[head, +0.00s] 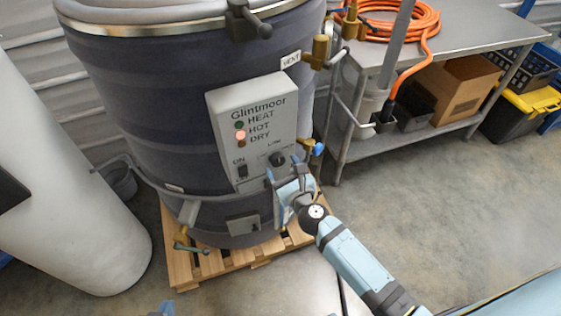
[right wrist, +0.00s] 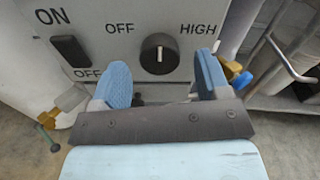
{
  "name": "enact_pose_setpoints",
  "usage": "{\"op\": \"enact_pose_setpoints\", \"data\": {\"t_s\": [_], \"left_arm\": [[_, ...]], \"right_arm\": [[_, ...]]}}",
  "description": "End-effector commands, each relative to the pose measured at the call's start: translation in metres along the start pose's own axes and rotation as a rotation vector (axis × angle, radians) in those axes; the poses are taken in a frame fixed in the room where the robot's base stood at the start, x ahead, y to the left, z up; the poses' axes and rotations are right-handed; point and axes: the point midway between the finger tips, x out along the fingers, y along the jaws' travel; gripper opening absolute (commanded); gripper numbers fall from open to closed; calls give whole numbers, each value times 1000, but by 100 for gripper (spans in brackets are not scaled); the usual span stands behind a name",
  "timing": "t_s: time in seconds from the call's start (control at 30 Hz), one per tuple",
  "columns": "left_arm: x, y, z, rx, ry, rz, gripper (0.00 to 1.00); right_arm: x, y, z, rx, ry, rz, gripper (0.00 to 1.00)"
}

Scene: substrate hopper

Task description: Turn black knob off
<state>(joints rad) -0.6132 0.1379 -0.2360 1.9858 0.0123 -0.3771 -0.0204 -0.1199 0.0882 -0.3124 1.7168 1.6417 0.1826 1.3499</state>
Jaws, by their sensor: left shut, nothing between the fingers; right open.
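The round black knob (head: 277,159) is on the grey control panel (head: 225,104) of the dark drum. In the right wrist view the knob (right wrist: 159,54) has its white mark pointing roughly straight up, between OFF at upper left and HIGH at upper right. My right gripper (head: 283,170) is open in front of the panel, just below the knob. In the right wrist view its blue fingers (right wrist: 163,75) stand left and right of the knob, apart from it. Only a bit of my left gripper (head: 165,309) shows at the bottom edge; it is shut and empty, away from the panel.
A black ON/OFF rocker switch (right wrist: 70,50) is left of the knob. The HOT light (head: 239,135) glows red. A brass valve with a blue handle (head: 318,149) sits close right of the knob. The drum stands on a wooden pallet (head: 182,267). A metal bench (head: 455,38) is at right.

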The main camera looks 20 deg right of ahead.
Motion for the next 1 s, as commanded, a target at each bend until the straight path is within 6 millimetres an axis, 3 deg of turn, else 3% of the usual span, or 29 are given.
{"op": "enact_pose_setpoints", "data": {"t_s": [0.17,0.47,0.7,1.0], "left_arm": [[-1,-1,-1,1,0,-1,0],[-2,-1,-5,1,8,-1,0],[-2,-1,-6,1,9,-1,0],[-3,-1,-6,1,6,-1,0]], "right_arm": [[15,0,0,1,-1,0,69],[17,0,0,0,0,0,69],[17,0,0,0,0,0,20],[17,0,0,-28,0,0,20]]}}
